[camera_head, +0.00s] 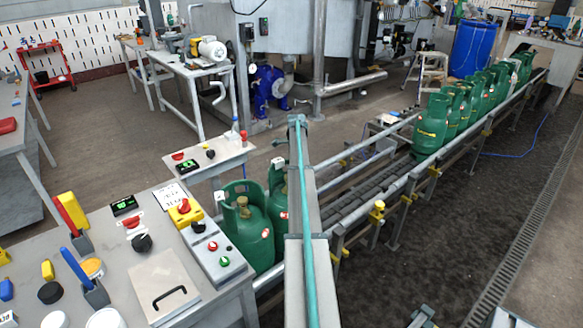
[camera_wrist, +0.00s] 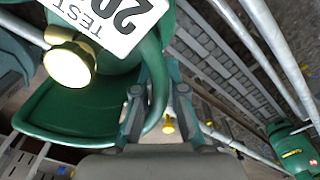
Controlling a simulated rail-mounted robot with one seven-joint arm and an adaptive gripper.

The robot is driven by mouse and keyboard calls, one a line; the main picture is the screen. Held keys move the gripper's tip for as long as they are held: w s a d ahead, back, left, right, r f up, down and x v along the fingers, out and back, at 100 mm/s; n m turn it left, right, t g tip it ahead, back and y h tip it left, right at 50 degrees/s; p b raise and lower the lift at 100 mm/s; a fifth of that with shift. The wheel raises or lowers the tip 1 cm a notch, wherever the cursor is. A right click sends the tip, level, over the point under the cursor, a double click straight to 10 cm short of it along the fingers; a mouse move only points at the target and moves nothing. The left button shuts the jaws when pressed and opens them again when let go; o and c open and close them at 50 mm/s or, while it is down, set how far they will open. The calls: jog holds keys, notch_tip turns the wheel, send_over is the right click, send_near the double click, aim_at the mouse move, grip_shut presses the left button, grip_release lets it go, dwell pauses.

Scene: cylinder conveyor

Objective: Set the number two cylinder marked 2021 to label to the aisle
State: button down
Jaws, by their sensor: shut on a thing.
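In the wrist view, my gripper (camera_wrist: 158,95) is closed around the collar handle of a green gas cylinder (camera_wrist: 65,110). It has a brass valve knob (camera_wrist: 70,64) and a white tag (camera_wrist: 112,20) reading "TEST" and "20"; the rest of the tag is cut off. In the head view, two green cylinders stand at the near end of the conveyor, one in front (camera_head: 245,225) and one behind (camera_head: 278,200), partly hidden by a grey post. I cannot tell which one is held. My gripper is not clearly visible there.
Several green cylinders (camera_head: 455,108) stand in a row farther along the conveyor (camera_head: 350,195). A control table (camera_head: 165,250) with buttons is at the near left. The dark aisle floor (camera_head: 470,215) right of the conveyor is mostly clear. Another cylinder (camera_wrist: 293,150) shows at the wrist view's right.

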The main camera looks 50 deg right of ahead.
jog(key=shift+s+a, duration=0.1)
jog(key=shift+s, duration=0.05)
jog(key=c, duration=1.3)
grip_release()
jog(key=shift+o, duration=0.2)
jog(key=shift+r, duration=0.1)
notch_tip(320, 180, up, 12)
jog(key=shift+f, duration=0.1)
